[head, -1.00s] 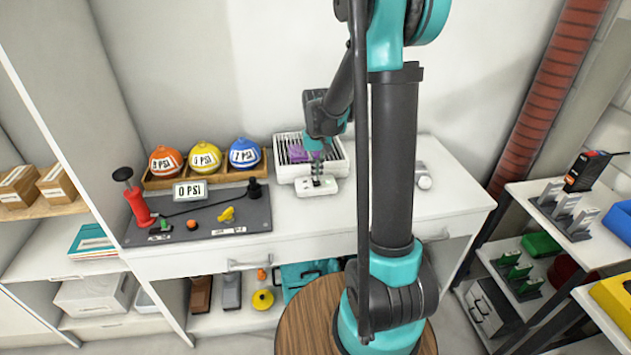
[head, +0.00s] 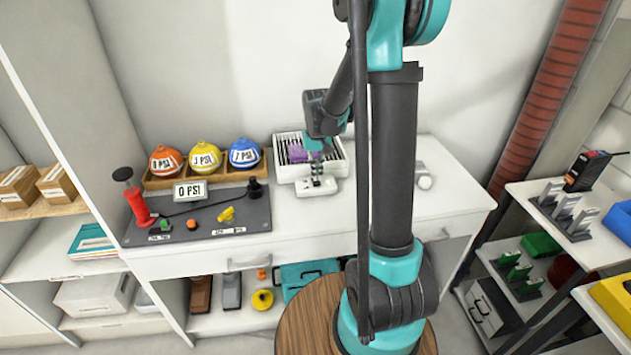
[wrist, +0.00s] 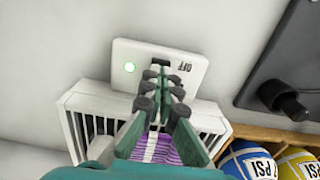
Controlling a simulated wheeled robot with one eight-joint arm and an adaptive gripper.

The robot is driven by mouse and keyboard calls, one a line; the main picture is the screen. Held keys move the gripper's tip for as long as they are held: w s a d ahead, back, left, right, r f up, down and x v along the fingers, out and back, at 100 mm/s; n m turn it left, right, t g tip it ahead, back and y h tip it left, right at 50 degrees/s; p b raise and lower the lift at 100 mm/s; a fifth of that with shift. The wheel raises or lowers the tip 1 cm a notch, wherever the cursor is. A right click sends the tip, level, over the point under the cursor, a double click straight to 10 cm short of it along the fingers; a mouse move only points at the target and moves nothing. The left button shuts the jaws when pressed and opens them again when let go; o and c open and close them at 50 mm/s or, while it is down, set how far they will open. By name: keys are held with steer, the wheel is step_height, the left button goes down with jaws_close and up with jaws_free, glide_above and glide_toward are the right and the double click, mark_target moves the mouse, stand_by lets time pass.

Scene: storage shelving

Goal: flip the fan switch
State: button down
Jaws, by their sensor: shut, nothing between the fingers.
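The fan (head: 339,166) is a white slatted box on the counter by the wall, with purple strips at its front. Its white switch plate (head: 317,190) lies on the counter in front of it. My gripper (head: 316,177) is shut and empty over the plate. In the wrist view my gripper (wrist: 160,72) points at the plate's middle and hides most of the switch lever. I cannot tell whether the fingertips touch it.
A dark panel (head: 255,215) with a 0 PSI display and red pump stands left of the plate. Labelled balls sit in a wooden tray (head: 155,184) behind it. The counter right of the plate is mostly clear.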

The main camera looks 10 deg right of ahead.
mark_target(318, 184)
steer(key=shift+f, duration=1)
stand_by(0.5)
steer(key=shift+r, duration=3.5)
steer(key=shift+s+d, duration=0.1)
steer(key=shift+s, duration=0.3)
steer(key=s+d+f+t, duration=0.2)
steer(key=s, duration=0.8)
steer(key=s+d+f+t, duration=0.2)
steer(key=s+f, duration=0.1)
steer(key=s, duration=0.8)
